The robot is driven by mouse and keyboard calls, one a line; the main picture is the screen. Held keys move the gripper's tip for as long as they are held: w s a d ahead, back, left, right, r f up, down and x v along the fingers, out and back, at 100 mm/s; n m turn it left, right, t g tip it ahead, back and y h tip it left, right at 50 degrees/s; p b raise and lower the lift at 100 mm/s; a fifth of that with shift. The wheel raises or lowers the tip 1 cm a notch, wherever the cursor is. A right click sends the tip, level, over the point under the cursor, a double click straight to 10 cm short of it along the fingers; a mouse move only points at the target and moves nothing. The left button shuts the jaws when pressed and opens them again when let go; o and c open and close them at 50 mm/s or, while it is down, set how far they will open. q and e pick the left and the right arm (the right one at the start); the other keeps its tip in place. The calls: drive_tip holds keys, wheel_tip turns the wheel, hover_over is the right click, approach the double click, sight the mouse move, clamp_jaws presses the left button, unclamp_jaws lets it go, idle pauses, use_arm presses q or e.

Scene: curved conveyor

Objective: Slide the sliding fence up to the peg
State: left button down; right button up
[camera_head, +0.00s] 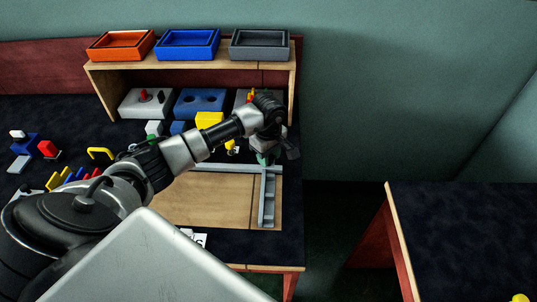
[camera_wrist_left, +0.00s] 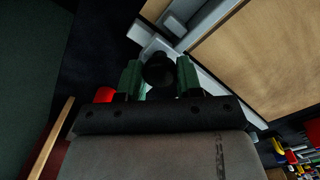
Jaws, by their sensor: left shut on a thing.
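My left gripper (camera_head: 265,157) is at the back right corner of the wooden board (camera_head: 205,198). In the left wrist view its green fingertips (camera_wrist_left: 159,76) are closed on a round black knob (camera_wrist_left: 158,70). The grey sliding fence (camera_head: 267,198) appears to be the bar running front to back along the board's right side, just in front of the gripper. A grey rail (camera_head: 238,167) runs along the board's back edge. What the knob is fixed to is hidden by the gripper. I cannot make out the peg. My right gripper is not in view.
A wooden shelf with orange (camera_head: 120,44), blue (camera_head: 187,43) and grey (camera_head: 260,43) trays stands behind. Under it are a grey block (camera_head: 146,103) and a blue block (camera_head: 200,103). A yellow block (camera_head: 208,119) is behind my arm. Small coloured parts lie at left.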

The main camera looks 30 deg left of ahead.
use_arm(q)
drive_tip(key=s+a, duration=0.1)
drive_tip(key=a, duration=0.1)
drive_tip(key=s+a+b, duration=0.1)
drive_tip(key=s+a, duration=0.1)
drive_tip(key=a, duration=0.1)
drive_tip(key=s+a, duration=0.2)
drive_tip(key=a, duration=0.1)
drive_tip(key=c, duration=0.7)
unclamp_jaws()
drive_tip(key=shift+c, duration=0.2)
drive_tip(key=shift+r, duration=0.1)
